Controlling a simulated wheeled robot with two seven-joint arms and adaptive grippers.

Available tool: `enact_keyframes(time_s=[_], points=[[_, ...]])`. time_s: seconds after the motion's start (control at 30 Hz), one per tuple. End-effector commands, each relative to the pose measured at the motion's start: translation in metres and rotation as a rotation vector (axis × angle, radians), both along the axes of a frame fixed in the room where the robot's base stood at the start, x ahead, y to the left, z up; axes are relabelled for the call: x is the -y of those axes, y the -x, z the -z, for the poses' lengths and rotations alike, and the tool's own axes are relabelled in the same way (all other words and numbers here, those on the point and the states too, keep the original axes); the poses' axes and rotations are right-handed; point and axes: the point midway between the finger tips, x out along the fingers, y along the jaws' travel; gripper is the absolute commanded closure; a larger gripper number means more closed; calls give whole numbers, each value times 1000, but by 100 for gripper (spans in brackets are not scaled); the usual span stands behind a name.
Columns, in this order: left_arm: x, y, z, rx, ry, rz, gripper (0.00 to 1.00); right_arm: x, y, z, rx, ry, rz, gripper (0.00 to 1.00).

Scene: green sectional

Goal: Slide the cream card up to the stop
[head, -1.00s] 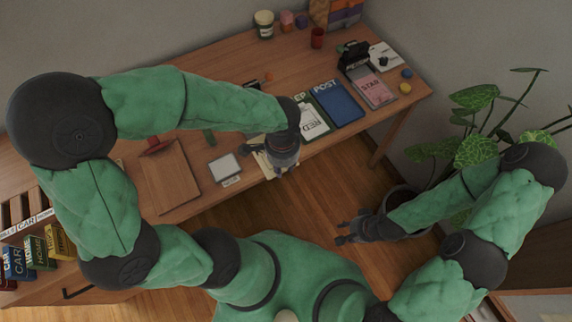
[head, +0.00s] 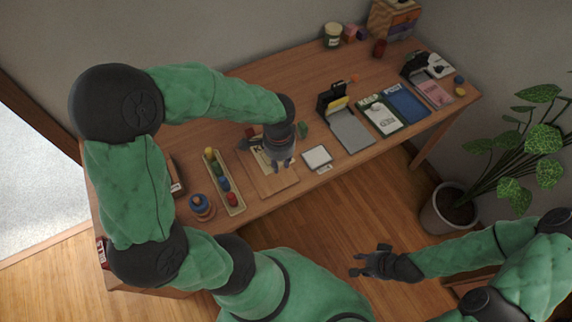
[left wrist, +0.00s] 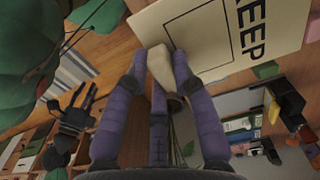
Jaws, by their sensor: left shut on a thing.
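My left gripper (head: 282,166) is shut over the brown wooden board (head: 275,187) on the desk. The cream card (head: 261,160) shows beside its fingers, above or on the board; the head view does not settle which. In the left wrist view the card (left wrist: 215,30) bears a black frame and the letters "KEEP", and a beige piece (left wrist: 160,68) sits between the purple fingers. Whether that piece is part of the card is unclear. The stop is not clearly identifiable; the board's back edge is partly hidden. My right gripper (head: 372,262) is open and empty, in front of the desk.
A long tray of coloured pieces (head: 222,182) lies left of the board, with a round blue-topped object (head: 201,205). A white pad (head: 317,157) and a grey plate (head: 352,132) lie to the right. A potted plant (head: 448,210) stands beyond the desk.

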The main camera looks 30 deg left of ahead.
Motion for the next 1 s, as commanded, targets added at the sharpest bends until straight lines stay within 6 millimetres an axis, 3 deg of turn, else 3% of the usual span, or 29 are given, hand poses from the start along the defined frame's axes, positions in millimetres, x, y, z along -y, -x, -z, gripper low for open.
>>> enact_keyframes(time_s=[1.0], points=[[-8, -3, 61, 1, 0, -3, 90, 0, 0, 52, 1, 0, 0, 60]])
